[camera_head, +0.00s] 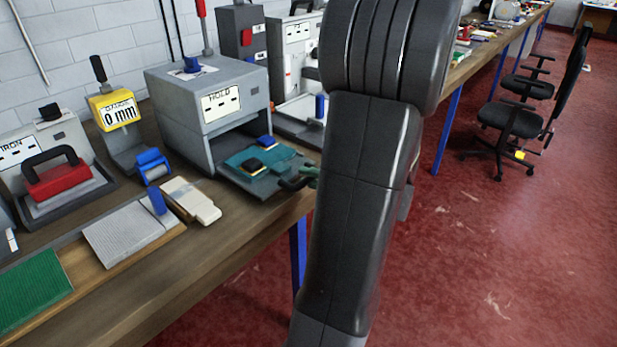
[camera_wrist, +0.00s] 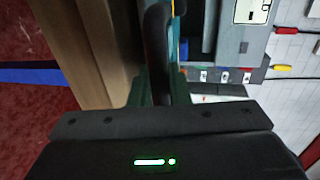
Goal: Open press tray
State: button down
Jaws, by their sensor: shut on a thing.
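The press is a grey box (camera_head: 215,84) with a "HOLD" label, standing on the bench against the wall. Its tray with a teal pad (camera_head: 250,158) sticks out of the front opening toward the bench's front edge. Two small blue-and-yellow pieces lie on the tray. A dark handle (camera_head: 294,183) is at the tray's front. My gripper (camera_head: 309,174), with green fingers, is at this handle, mostly hidden behind my arm. In the wrist view, the fingers (camera_wrist: 158,88) are shut on the dark handle bar (camera_wrist: 157,45), one on each side.
Left of the press stand a yellow gauge (camera_head: 116,112) reading 0 mm and an iron with a red body (camera_head: 58,183). A cream block (camera_head: 190,200) and a grey ribbed plate (camera_head: 122,233) lie on the bench (camera_head: 215,243). Chairs (camera_head: 510,118) stand on the red floor at right.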

jog(key=c, duration=1.4)
grip_release()
jog(key=shift+d, duration=0.1)
jog(key=v, duration=1.3)
jog(key=shift+s+d, duration=0.2)
jog(key=shift+d, duration=0.05)
jog(key=shift+a, duration=0.1)
jog(key=x, duration=1.3)
jog(key=shift+w+a, duration=0.25)
